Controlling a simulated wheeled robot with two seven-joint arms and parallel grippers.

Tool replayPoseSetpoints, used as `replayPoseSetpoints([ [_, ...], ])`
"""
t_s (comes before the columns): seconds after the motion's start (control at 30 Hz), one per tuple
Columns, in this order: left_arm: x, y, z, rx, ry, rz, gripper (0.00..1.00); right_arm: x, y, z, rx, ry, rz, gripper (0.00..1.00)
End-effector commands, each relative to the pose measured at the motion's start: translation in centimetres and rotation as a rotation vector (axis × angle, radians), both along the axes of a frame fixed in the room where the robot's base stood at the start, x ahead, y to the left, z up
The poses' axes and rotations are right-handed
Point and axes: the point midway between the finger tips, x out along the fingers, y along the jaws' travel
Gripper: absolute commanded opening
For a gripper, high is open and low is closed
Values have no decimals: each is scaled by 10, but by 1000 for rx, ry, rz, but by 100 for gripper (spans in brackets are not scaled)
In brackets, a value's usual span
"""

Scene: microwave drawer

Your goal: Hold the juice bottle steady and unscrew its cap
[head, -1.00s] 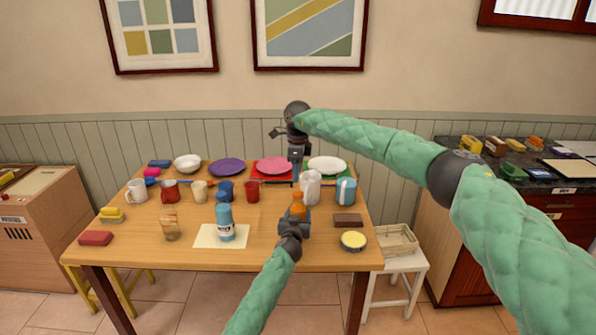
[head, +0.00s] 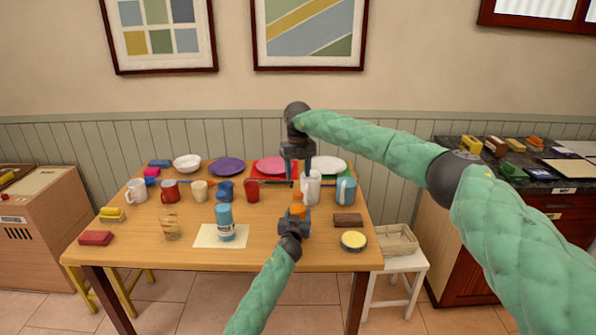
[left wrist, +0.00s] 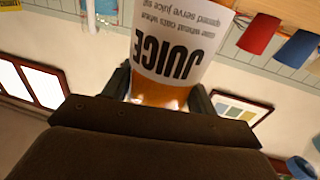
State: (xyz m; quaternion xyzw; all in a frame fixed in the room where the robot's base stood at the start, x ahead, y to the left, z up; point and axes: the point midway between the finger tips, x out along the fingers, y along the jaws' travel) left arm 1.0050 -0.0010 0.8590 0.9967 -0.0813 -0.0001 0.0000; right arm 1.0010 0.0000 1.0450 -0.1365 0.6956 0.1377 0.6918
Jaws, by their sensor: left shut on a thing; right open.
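The orange juice bottle (head: 298,210) stands near the right front of the wooden table. My left gripper (head: 295,222) is shut around it from the front. In the left wrist view the bottle (left wrist: 160,94) appears upside down between the dark fingers, with a white label reading JUICE (left wrist: 172,45). My right gripper (head: 298,176) is open and points down, above and behind the bottle in the picture, apart from it. The cap is too small to make out clearly in the head view and lies outside the left wrist view.
A white pitcher (head: 311,188) and a blue-striped cup (head: 346,191) stand close behind and right. A blue bottle (head: 225,222) stands on a pale mat (head: 207,238) at left. A brown block (head: 348,220) and a yellow-topped round tin (head: 353,241) lie to the right.

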Motion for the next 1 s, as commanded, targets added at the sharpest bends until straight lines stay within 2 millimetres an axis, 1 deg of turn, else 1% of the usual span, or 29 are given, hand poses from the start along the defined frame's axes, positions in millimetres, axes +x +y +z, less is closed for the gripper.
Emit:
replayPoseSetpoints([
  [0.17,0,0,0,0,0,0,0,0,0,-14,0,2,0,51],
  [0.5,0,0,0,0,0,0,0,-1,0,-60,-1,2,2,51],
  [0.6,0,0,0,0,0,0,0,-1,0,-70,1,0,2,51],
  [0.73,0,0,0,0,0,0,0,-1,0,-77,0,0,1,51],
  [0.97,0,0,0,0,0,0,0,0,0,-78,0,0,2,51],
  [1.0,0,0,0,0,0,0,0,0,0,-78,0,0,2,46],
])
